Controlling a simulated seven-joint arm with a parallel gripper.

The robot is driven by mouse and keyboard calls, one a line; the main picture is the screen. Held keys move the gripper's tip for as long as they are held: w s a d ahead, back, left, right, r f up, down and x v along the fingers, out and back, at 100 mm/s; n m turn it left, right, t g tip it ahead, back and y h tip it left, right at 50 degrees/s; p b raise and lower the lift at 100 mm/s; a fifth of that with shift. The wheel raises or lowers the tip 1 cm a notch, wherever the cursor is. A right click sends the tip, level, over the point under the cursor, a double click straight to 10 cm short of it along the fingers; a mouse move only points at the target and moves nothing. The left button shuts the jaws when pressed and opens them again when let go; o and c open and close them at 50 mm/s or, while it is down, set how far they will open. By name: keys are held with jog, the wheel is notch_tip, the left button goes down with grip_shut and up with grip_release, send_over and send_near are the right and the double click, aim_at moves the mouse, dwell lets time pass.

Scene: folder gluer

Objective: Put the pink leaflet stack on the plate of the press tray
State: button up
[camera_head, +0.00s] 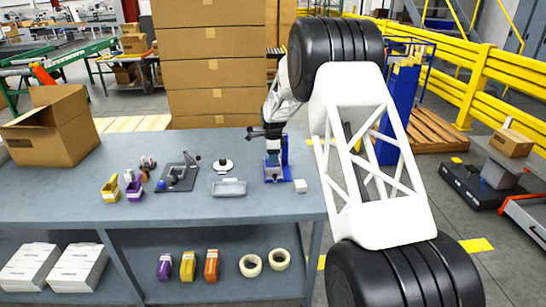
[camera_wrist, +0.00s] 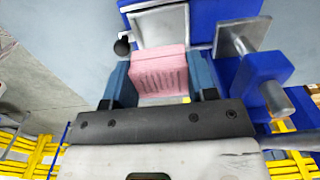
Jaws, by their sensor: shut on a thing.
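The pink leaflet stack (camera_wrist: 160,74) sits between the two blue-grey fingers of my gripper (camera_wrist: 158,66) in the wrist view, with printed lines on its near face. My gripper is shut on it. The blue press tray (camera_wrist: 240,10) lies just beyond and to the right, with a pale grey plate (camera_wrist: 172,22) directly past the stack. In the head view my gripper (camera_head: 273,152) is low over the press tray (camera_head: 285,168) at the right of the bench. I cannot make out the stack there, nor whether it touches the plate.
A grey clamp pad (camera_wrist: 237,36) stands on the press's right side, close to the right finger.

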aim_at(273, 173)
jog(key=shift+f, duration=0.15)
jog(key=shift+f, duration=2.75)
jog(key=o, duration=1)
jog(key=shift+r, duration=4.95)
